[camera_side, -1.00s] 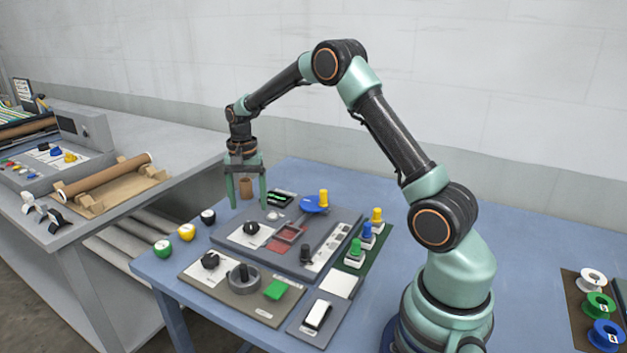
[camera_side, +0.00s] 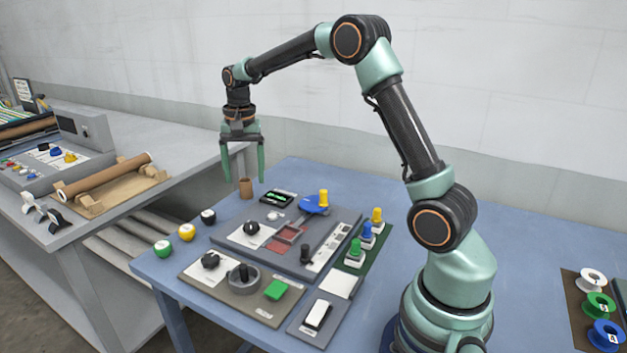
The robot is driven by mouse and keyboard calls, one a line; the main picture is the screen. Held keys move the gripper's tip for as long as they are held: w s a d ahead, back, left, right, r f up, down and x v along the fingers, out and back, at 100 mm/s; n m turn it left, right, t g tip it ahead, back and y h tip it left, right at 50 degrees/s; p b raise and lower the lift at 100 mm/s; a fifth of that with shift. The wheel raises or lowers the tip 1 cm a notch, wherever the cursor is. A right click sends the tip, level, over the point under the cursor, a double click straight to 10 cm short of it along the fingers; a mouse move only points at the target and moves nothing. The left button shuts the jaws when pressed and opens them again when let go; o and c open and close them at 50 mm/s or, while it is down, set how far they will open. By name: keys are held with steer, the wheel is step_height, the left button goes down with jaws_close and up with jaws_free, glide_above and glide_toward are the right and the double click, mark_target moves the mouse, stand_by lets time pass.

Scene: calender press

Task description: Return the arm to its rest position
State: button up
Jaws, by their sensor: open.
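My gripper (camera_side: 243,178) is open and empty, pointing down in the air over the far left part of the blue table (camera_side: 420,187). Its two green fingers are apart. A small brown cylinder (camera_side: 246,188) stands on the table just below and behind the fingertips in the picture, and nothing is between the fingers. My arm is raised and bent, reaching left from its base at the right.
Below right of my gripper is a grey control panel (camera_side: 318,262) with knobs and a blue disc with a yellow handle (camera_side: 323,198). Green, yellow and black balls (camera_side: 186,232) lie left. Spools (camera_side: 600,305) sit far right. A grey bench (camera_side: 140,195) holds a brown roll (camera_side: 105,175).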

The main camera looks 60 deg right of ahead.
steer(key=s+a+r+n+t, duration=0.2)
steer(key=s+a+r+n, duration=0.3)
steer(key=s+a+r, duration=0.25)
steer(key=s+a+n+t, duration=0.1)
steer(key=s+a+n, duration=0.1)
steer(key=s, duration=0.3)
steer(key=s+a+n+t, duration=0.2)
steer(key=s+n, duration=0.2)
steer(key=s, duration=0.2)
steer(key=shift+s+a+f+n, duration=0.25)
steer(key=shift+s+n, duration=0.05)
steer(key=shift+n, duration=0.1)
